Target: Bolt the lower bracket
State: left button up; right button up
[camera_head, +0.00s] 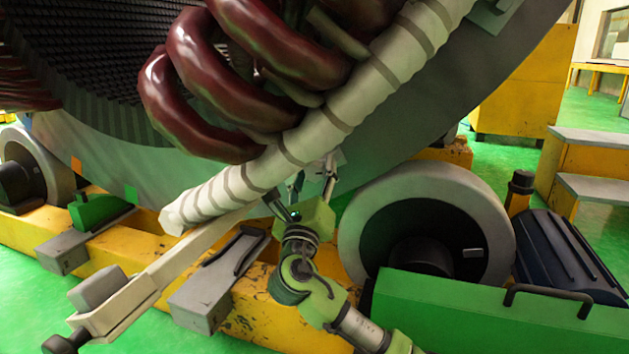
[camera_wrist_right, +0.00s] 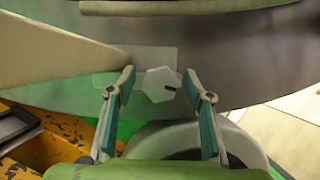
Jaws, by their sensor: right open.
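My right gripper (camera_head: 312,182) is raised under the white-wrapped ring, close to the large grey stator frame (camera_head: 440,120). In the right wrist view the two teal-padded fingers of the right gripper (camera_wrist_right: 163,88) stand apart. A pale hexagonal piece (camera_wrist_right: 157,85), which looks like a bolt head, shows between the fingertips against the frame. I cannot tell whether a finger touches it. A faint flat plate (camera_wrist_right: 150,56), perhaps the lower bracket, lies behind it. A small grey bracket part (camera_head: 339,158) shows above the gripper in the head view. My left gripper is not in view.
The white-wrapped ring (camera_head: 310,140) and dark red coils (camera_head: 205,75) hang close above. A pale beam (camera_head: 190,250) runs from lower left beneath the ring. Grey rollers (camera_head: 375,225), a yellow base (camera_head: 140,245) and a green housing (camera_head: 460,315) crowd the space below.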

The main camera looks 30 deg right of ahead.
jog(key=shift+c, duration=0.4)
jog(key=c, duration=1)
jog(key=shift+c, duration=0.2)
jog(key=m+g+h+p, duration=0.1)
jog(key=m+h+p, duration=0.1)
jog(key=m+p, duration=0.1)
jog(key=shift+r+m, duration=0.15)
jog(key=shift+m, duration=0.25)
jog(key=m+g+h+p, duration=0.1)
jog(key=m, duration=0.2)
jog(key=shift+m+g+h+p, duration=0.55)
jog(key=shift+m+g, duration=0.25)
jog(key=shift+m, duration=0.9)
jog(key=shift+f, duration=0.2)
